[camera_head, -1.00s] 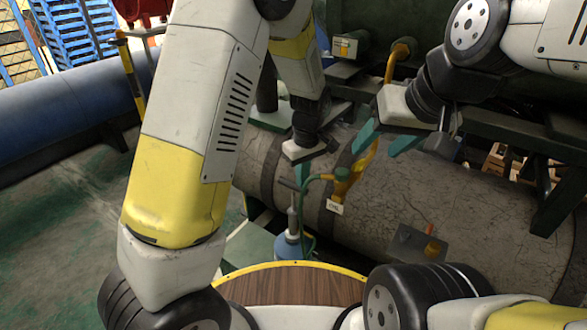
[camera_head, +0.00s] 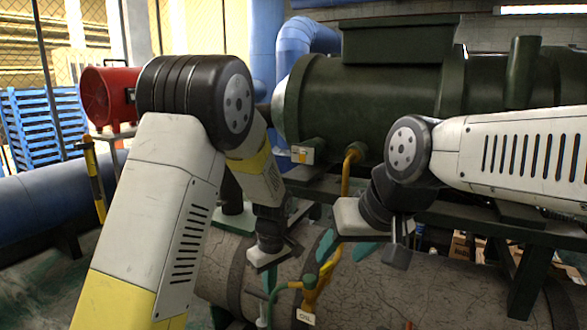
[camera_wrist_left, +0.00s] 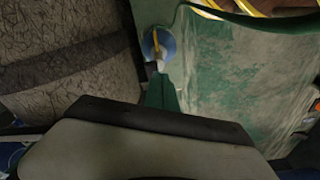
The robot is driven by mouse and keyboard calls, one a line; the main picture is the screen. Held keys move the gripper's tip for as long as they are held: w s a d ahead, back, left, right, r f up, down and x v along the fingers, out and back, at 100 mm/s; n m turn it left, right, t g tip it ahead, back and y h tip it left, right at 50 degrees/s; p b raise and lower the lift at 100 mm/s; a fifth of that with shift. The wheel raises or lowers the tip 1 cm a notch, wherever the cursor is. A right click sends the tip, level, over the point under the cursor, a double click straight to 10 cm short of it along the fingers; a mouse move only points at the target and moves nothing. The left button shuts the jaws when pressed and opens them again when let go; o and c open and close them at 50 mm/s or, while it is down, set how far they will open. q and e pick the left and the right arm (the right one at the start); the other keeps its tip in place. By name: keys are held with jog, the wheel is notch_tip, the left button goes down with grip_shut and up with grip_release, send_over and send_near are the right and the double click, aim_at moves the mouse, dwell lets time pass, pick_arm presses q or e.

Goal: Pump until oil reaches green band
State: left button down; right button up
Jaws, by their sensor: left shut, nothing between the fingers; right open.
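I cannot tell whether the fingertips touch the handle. No oil level or green band is visible.
A large grey cracked cylinder (camera_head: 400,292) lies behind the hose. A dark green compressor (camera_head: 390,95) stands above it on a green frame. A red fan (camera_head: 108,97), blue pallets (camera_head: 42,135) and a blue pipe (camera_head: 38,205) are at left.

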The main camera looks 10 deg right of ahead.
pick_arm(q)
jog(key=r, duration=0.1)
jog(key=w+a+r, duration=0.1)
jog(key=r, duration=0.1)
jog(key=w+r, duration=0.1)
jog(key=shift+w+a+r, duration=0.2)
jog(key=shift+a+r, duration=0.1)
jog(key=shift+r, duration=0.05)
send_over(263, 300)
jog(key=w, duration=0.1)
jog(key=shift+f, duration=3.45)
notch_tip(263, 300, down, 7)
jog(key=shift+f, duration=0.1)
jog(key=s+d, duration=0.1)
jog(key=s+r, duration=0.1)
jog(key=shift+s+d+r, duration=0.15)
jog(key=shift+s+d, duration=0.2)
